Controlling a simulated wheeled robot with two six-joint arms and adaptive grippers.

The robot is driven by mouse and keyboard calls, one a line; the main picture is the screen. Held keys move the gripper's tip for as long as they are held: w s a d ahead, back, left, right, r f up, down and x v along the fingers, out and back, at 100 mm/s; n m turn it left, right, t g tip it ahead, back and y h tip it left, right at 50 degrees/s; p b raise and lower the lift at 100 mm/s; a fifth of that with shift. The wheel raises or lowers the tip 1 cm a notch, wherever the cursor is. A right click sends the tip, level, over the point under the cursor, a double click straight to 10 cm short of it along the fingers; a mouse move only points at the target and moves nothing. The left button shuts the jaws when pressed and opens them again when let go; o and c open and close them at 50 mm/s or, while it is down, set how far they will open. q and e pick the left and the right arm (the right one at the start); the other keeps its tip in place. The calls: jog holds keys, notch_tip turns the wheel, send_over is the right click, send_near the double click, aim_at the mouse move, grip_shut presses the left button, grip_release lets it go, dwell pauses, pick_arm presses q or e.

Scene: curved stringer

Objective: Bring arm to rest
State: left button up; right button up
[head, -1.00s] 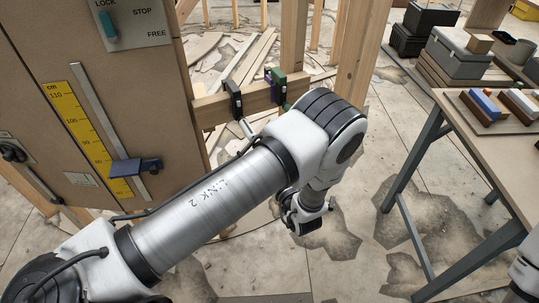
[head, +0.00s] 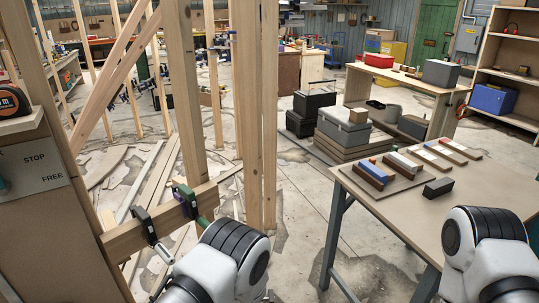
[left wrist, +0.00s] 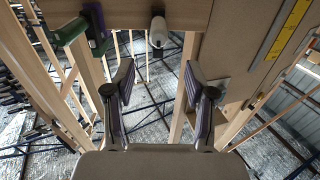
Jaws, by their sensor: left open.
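My left arm (head: 225,262) comes in at the bottom of the head view, with its grey-and-white elbow beside the clamped wooden rail (head: 160,222). The left gripper is out of the head view. In the left wrist view my left gripper (left wrist: 158,76) is open, its two fingers wide apart with nothing between them. It is below the rail (left wrist: 135,14) and apart from it in that picture. My right arm (head: 487,250) shows at the bottom right of the head view, near the workbench; its gripper is hidden out of frame.
A green clamp (head: 186,202) and a dark clamp (head: 145,225) grip the rail. Upright studs (head: 183,90) stand behind. A workbench (head: 400,215) with small blocks stands right. A panel with a yellow scale (left wrist: 293,25) is at the right in the wrist view. Floor between rail and bench is open.

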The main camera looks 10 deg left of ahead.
pick_arm(q)
jog(key=s+a+f+m+g+h+b, duration=0.25)
jog(key=s+a+f+h+b, duration=0.2)
jog(key=a+f, duration=0.5)
jog(key=s+d+f+m+g+h+b, duration=0.25)
jog(key=s+d+f+m+h, duration=0.2)
jog(key=s+f, duration=0.45)
jog(key=s+d+m+g+h, duration=0.1)
jog(key=s+d+g+h, duration=0.1)
jog(key=s, duration=0.5)
jog(key=s+d+m+g+h, duration=0.2)
jog(key=s+d+g+h, duration=0.1)
jog(key=s, duration=0.5)
jog(key=shift+d+r+h+p, duration=0.15)
jog(key=shift+d+h+p, duration=0.35)
jog(key=shift+d, duration=0.6)
jog(key=shift+s, duration=0.1)
